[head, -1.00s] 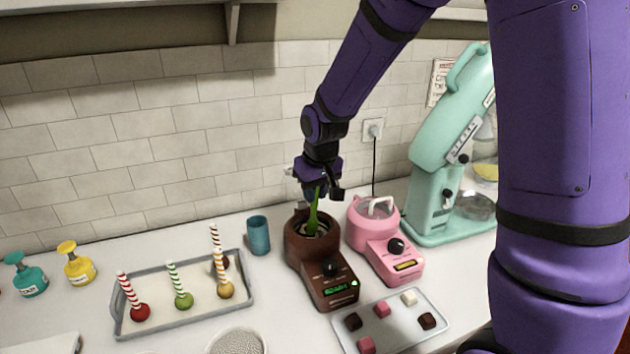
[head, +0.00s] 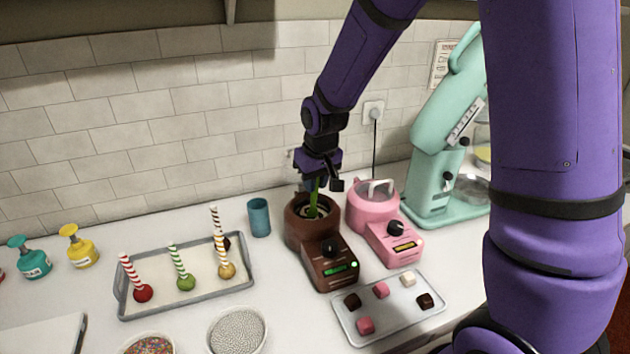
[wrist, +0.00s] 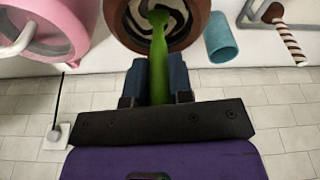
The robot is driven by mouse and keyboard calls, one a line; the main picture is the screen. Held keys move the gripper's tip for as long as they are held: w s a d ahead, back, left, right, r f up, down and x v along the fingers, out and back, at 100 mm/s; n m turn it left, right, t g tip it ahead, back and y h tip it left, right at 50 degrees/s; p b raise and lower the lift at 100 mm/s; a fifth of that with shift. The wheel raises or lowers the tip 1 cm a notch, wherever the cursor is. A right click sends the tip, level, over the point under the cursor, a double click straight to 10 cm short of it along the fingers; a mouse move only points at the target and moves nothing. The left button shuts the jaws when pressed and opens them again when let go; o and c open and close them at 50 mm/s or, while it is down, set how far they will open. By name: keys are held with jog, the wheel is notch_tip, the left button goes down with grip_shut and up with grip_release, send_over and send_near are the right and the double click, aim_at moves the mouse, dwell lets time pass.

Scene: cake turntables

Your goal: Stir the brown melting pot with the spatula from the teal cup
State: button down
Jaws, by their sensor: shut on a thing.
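My gripper (head: 318,181) is shut on the green spatula (head: 314,203) above the brown melting pot (head: 318,246). The spatula's lower end is inside the pot's round opening, among dark and pale swirls. In the wrist view, the green spatula (wrist: 158,55) runs from between my gripper's fingers (wrist: 160,80) into the brown pot (wrist: 203,20). The teal cup (head: 259,217) stands upright on the counter left of the pot, with no spatula showing in it. The pot's front panel has a black knob and a lit green display.
A pink melting pot (head: 370,212) stands close on the right, with a mint stand mixer (head: 440,170) beyond it. A tray of cake pops (head: 165,306) is at left. A tray of chocolate pieces (head: 381,331) lies in front. The tiled wall (head: 160,120) is close behind.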

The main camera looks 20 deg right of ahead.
jog(key=shift+f, duration=0.5)
jog(key=shift+a, duration=0.15)
